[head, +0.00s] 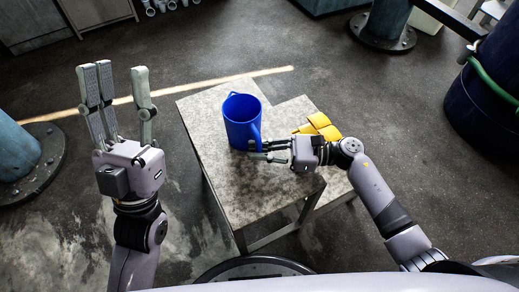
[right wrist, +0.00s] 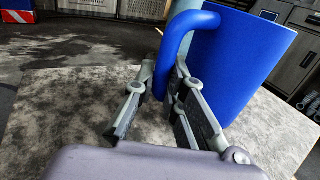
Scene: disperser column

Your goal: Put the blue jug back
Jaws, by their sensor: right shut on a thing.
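The blue jug (head: 242,118) is upright at the middle of the grey table (head: 200,110), its open top facing up. I cannot tell whether its base touches the tabletop. Its handle faces my right gripper (head: 256,151), which is shut on that handle. In the right wrist view the fingers close around the handle, and the jug's blue wall (right wrist: 240,60) rises just beyond them. My left gripper (head: 114,72) is open and empty, fingers spread, left of the table and away from the jug.
A yellow object (head: 318,127) lies on the table's right part, just behind my right gripper. A dark blue barrel (head: 485,90) with a green hose stands at the right. A column with a round base (head: 382,35) stands behind. The table's front left is clear.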

